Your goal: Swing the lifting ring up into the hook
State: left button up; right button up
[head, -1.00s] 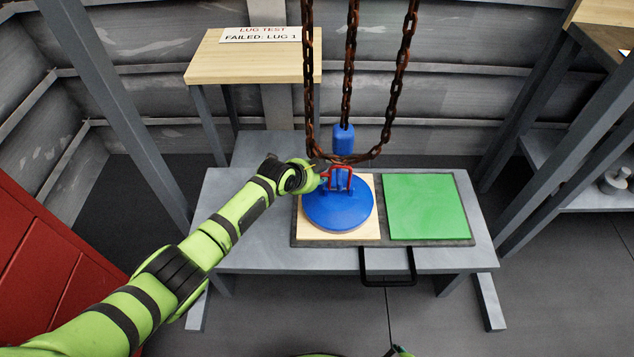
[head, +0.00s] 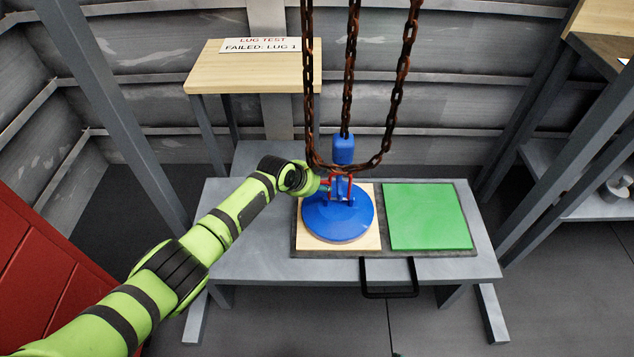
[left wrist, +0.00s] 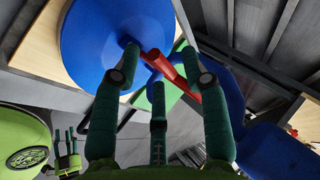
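A blue round disc (head: 338,222) lies on the pale wooden square (head: 370,240); it also shows in the left wrist view (left wrist: 95,35). The red lifting ring (head: 349,188) stands roughly upright on the disc's blue lug. The blue hook block (head: 344,150) hangs directly above, its lower part overlapping the ring; whether the hook is through it I cannot tell. My left gripper (head: 325,186) is at the ring's left side. In the left wrist view, red ring metal (left wrist: 165,65) lies between its fingers; firm contact is unclear. My right gripper (left wrist: 67,148) appears small and empty, fingers apart.
Rusty chains (head: 410,60) hang around the hook block, one looping low near the ring. A green square (head: 428,215) lies right of the disc on the grey bench (head: 250,255). A black handle (head: 390,293) sticks out in front. A sign (head: 262,45) reads "FAILED: LUG 1".

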pick_arm(q)
jog(key=v, duration=1.2)
pick_arm(e)
jog(key=shift+w+r, duration=0.1)
jog(key=shift+w, duration=0.2)
dwell(0.3)
